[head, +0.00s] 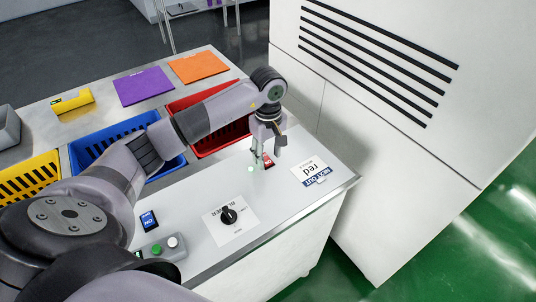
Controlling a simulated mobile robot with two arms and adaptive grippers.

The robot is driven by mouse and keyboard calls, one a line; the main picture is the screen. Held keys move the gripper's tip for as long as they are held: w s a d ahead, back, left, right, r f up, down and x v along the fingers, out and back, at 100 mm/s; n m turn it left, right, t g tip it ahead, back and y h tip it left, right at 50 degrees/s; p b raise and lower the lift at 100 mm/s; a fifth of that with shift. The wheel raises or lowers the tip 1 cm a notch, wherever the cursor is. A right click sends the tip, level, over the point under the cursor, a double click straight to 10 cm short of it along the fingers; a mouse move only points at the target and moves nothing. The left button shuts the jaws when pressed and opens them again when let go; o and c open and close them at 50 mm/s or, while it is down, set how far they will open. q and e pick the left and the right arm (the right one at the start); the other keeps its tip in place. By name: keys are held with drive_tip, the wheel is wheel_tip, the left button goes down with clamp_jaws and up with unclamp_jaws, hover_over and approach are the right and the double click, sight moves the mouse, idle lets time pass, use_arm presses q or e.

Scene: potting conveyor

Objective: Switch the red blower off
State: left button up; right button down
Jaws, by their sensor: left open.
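A small red switch (268,161) sits on the white panel (200,200), near its far right part. My left gripper (266,152) points down right at this switch with its fingers apart and empty. The fingers partly cover the switch, and I cannot tell whether they touch it. The rocker's position is too small to read. A pale green spot (250,169) shows just left of it. My right gripper is not in view.
A black knob (229,215), a blue switch (149,220) and a grey button box (164,248) are on the panel. Red (217,139), blue (108,143) and yellow (28,178) crates stand behind. A tall white cabinet (400,150) stands right.

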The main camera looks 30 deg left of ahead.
use_arm(q)
drive_tip(key=shift+f, duration=0.75)
drive_tip(key=shift+c, duration=0.3)
clamp_jaws()
